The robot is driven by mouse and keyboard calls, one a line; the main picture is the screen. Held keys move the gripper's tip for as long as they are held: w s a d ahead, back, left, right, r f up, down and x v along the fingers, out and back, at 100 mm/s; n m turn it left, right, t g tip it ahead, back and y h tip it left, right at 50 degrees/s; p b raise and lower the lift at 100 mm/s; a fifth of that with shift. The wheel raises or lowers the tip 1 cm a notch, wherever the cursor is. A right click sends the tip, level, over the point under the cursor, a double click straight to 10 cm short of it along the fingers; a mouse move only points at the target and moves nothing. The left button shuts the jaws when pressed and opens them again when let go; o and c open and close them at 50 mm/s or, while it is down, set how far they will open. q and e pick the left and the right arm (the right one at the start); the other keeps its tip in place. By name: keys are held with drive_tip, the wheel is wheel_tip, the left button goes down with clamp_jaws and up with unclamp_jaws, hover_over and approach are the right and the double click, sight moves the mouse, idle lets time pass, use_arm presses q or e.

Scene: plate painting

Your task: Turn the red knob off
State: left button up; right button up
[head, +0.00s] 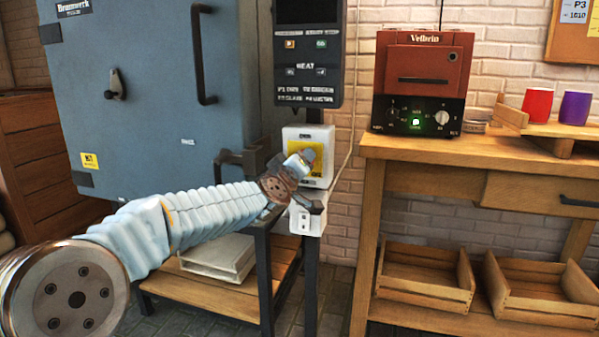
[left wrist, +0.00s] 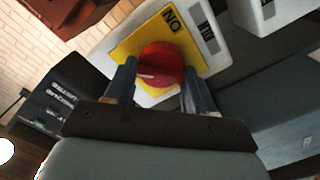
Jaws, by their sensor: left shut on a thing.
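The red knob (left wrist: 160,64) is round with a white pointer line. It sits on a yellow plate (left wrist: 128,46) on the front of a white switch box (left wrist: 205,38). Lettering on the plate, seen upside down in the left wrist view, reads ON. My left gripper (left wrist: 160,85) is shut on the knob, with one finger on each side. The pointer line lies roughly across, toward the left finger. In the head view my left gripper (head: 300,164) is at the switch box (head: 318,143) and mostly hides the knob. My right gripper is not in view.
At right, a wooden bench (head: 440,152) holds a small red oven (head: 423,62) and cups (head: 537,103).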

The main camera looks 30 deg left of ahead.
use_arm(q)
drive_tip(key=shift+s+a+n+b, duration=0.15)
drive_tip(key=shift+n+b, duration=0.8)
drive_tip(key=shift+n, duration=1.35)
drive_tip(key=shift+w+a+n+b, duration=0.1)
drive_tip(key=shift+n+b, duration=0.8)
drive_tip(key=shift+n, duration=1.4)
drive_tip(key=o, duration=0.8)
drive_tip(key=shift+o, duration=0.9)
drive_tip(key=shift+f, duration=0.1)
